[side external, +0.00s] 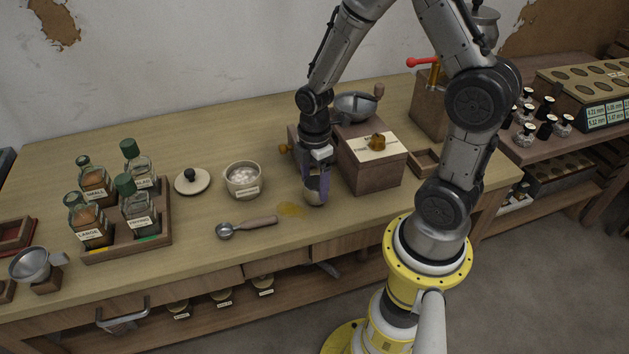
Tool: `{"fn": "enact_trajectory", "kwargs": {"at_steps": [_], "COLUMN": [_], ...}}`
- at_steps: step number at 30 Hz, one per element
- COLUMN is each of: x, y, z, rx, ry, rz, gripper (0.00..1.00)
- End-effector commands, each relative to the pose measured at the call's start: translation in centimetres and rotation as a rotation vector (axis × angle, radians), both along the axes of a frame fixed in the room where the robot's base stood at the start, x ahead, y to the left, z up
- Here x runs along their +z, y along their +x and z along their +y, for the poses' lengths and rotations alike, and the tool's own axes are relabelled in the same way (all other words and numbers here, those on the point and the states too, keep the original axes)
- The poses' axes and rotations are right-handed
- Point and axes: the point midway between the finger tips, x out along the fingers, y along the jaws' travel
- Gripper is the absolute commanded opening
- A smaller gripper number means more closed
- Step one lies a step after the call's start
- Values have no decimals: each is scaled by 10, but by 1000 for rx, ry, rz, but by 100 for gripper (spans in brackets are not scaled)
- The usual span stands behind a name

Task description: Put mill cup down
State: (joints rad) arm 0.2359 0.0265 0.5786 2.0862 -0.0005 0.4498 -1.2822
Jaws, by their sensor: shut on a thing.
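My gripper (316,183) points straight down near the front middle of the table, with its purple-grey fingers shut on a small metallic cup, the mill cup (315,198). The fingers hide part of the cup. It is close to the tabletop, and I cannot tell whether its base touches. The cup is just left of a wooden box (373,172) with a paper label and an amber piece on top.
A yellowish patch (292,209) marks the table (330,232) just left of the cup. A metal scoop (246,227) lies further left. A small wooden tray (425,162) is right.

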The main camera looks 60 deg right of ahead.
Motion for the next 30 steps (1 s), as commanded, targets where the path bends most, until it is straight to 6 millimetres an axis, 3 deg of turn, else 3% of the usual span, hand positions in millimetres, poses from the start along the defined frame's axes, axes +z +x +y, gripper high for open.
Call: {"fn": "enact_trajectory", "kwargs": {"at_steps": [21, 22, 25, 30], "x": [-12, -12, -12, -12], "y": [0, 0, 0, 0], "z": [0, 0, 0, 0], "rx": [0, 0, 0, 0], "ry": [-1, -1, 0, 0], "rz": [-1, -1, 0, 0], "gripper": [26, 84, 100, 100]}}
